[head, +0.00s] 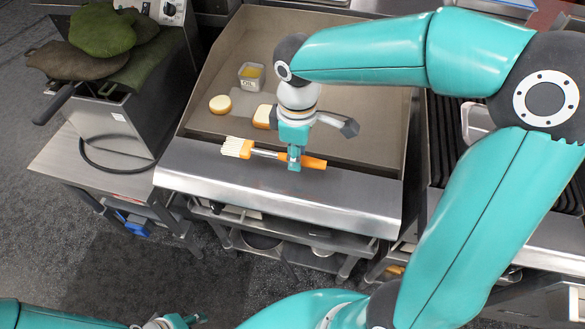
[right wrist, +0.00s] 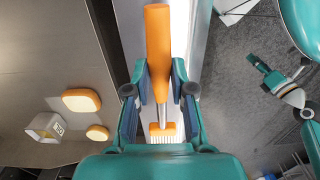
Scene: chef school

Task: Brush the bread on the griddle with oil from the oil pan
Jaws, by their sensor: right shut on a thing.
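My right gripper (head: 294,160) is shut on the brush, which has an orange handle (head: 313,162) and pale bristles (head: 237,147) pointing left. It holds the brush above the griddle's front edge. In the right wrist view the handle (right wrist: 158,40) sits between the fingers. On the griddle (head: 350,105) lie a round bread piece (head: 220,104) and a squarer bread piece (head: 263,116), partly hidden by my right arm. The small oil pan (head: 250,76), with yellow oil, stands behind them. My left gripper (head: 175,322) is low at the bottom edge, mostly cut off.
Dark green mitt-like items (head: 102,34) lie on a metal appliance (head: 118,115) at the left. A dark grill (head: 440,135) with a metal pan (head: 478,122) adjoins the griddle at the right. The griddle's front ledge (head: 330,197) is clear.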

